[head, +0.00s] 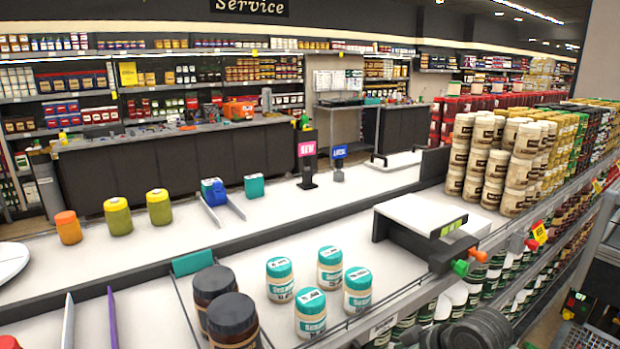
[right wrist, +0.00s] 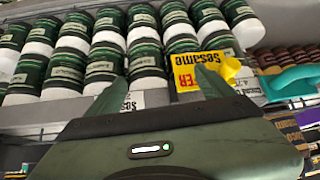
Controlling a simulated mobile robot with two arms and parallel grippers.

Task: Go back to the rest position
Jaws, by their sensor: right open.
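My right gripper (right wrist: 160,80) shows in the right wrist view as two dark green fingers spread apart, with nothing between them. It faces a shelf of green-and-white jars (right wrist: 145,55). A yellow price tag (right wrist: 205,70) reading "Sesame" is behind the right finger, which covers part of it. I cannot tell whether the finger touches the tag. The right gripper's fingers cannot be made out in the head view. My left gripper is in neither view. No vacuum pump can be made out.
In the head view, teal-lidded jars (head: 310,313) and dark jars (head: 232,322) stand on the near shelf top. Cream jars (head: 486,160) are stacked at right, beside a white-topped box (head: 420,213). The shelf rail (head: 400,297) runs close by. A black counter (head: 180,160) stands behind.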

